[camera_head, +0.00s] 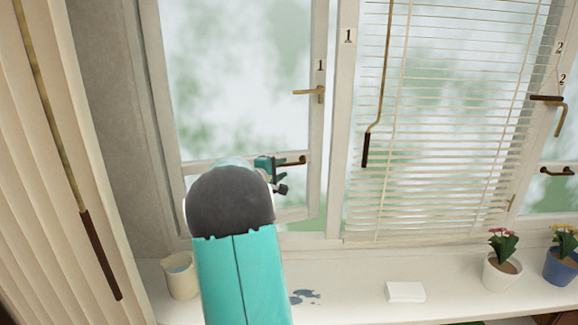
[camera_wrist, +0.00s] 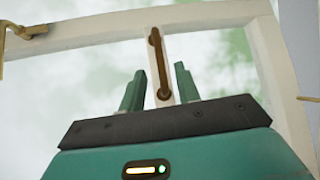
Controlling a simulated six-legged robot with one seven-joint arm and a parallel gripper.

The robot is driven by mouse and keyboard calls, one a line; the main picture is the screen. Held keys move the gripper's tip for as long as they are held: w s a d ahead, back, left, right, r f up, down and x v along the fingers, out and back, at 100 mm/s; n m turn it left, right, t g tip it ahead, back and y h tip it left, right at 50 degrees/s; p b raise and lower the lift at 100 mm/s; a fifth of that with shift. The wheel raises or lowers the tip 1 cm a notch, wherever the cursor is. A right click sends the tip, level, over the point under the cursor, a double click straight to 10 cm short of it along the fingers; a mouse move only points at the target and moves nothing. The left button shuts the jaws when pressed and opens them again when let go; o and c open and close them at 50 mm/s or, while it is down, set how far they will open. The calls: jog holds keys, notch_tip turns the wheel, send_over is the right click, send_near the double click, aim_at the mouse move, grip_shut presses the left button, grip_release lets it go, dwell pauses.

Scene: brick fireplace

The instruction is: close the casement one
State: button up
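Casement one (camera_head: 317,130) is the left white-framed sash marked "1". It stands ajar, with a gap showing between its right and lower edges and the fixed frame (camera_head: 346,70), also marked "1". A brass lever handle (camera_head: 312,92) sits on its right stile. A brown bar handle (camera_head: 293,160) is on its lower rail; it also shows in the wrist view (camera_wrist: 155,50). My gripper (camera_head: 270,165) is at that bar. In the wrist view my gripper (camera_wrist: 159,72) is open, one teal finger on each side of the bar. Contact cannot be told. My arm hides part of the lower rail.
A blind (camera_head: 440,120) with a hanging wand (camera_head: 378,110) covers the middle window. A curtain (camera_head: 50,150) hangs at left. The sill (camera_head: 350,310) holds a cream cup (camera_head: 180,275), a white block (camera_head: 405,292), and potted flowers (camera_head: 502,270) at right.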

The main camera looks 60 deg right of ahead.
aim_at(288, 165)
jog(key=d, duration=0.5)
jog(key=shift+s+d+f, duration=0.2)
jog(key=shift+d+f, duration=0.1)
jog(key=shift+f, duration=0.1)
grip_shut()
